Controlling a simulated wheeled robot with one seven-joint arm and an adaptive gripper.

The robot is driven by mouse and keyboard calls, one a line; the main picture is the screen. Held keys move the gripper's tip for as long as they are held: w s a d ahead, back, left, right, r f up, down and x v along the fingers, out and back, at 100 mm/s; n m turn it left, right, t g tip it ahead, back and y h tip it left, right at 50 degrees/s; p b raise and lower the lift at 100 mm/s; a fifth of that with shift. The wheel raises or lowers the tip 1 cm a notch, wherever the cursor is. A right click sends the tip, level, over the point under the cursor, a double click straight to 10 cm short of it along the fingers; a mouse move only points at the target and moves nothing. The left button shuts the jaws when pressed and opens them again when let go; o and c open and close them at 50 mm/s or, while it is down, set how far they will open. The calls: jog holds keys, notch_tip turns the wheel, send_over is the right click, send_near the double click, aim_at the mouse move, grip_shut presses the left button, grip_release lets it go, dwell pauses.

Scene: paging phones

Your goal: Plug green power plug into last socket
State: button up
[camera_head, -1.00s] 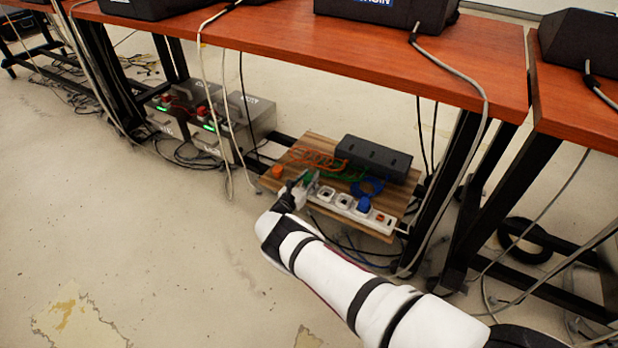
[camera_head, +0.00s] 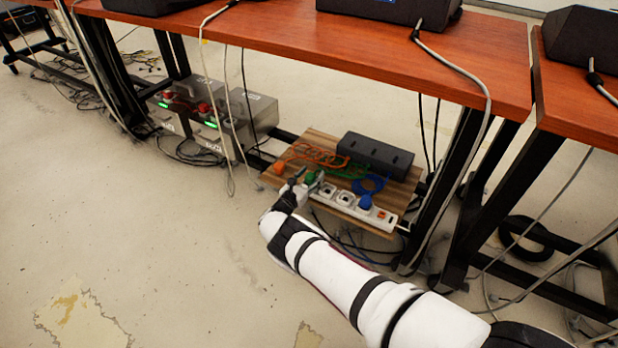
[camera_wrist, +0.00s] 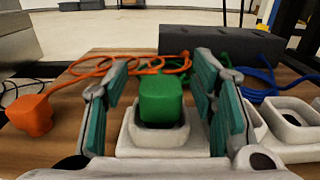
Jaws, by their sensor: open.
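The green power plug (camera_wrist: 161,98) stands upright in the end socket (camera_wrist: 153,138) of the white power strip (camera_head: 345,199), on the side near my gripper. Its lower part is hidden by the socket rim, so its exact depth cannot be told. It also shows in the head view (camera_head: 312,179). My gripper (camera_wrist: 163,105) is open, with one teal-padded finger on each side of the plug. Gaps show between the pads and the plug. In the head view my gripper (camera_head: 298,184) is at the strip's left end.
An orange plug (camera_wrist: 30,115) lies on the wooden board (camera_head: 320,145) to the left. A blue plug (camera_head: 365,202) sits farther along the strip. Empty sockets (camera_wrist: 290,118) are to the right. A dark box (camera_head: 375,157) stands behind, with coiled cords before it. A red-brown tabletop (camera_head: 370,50) overhangs.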

jog(key=v, duration=1.2)
dwell(0.6)
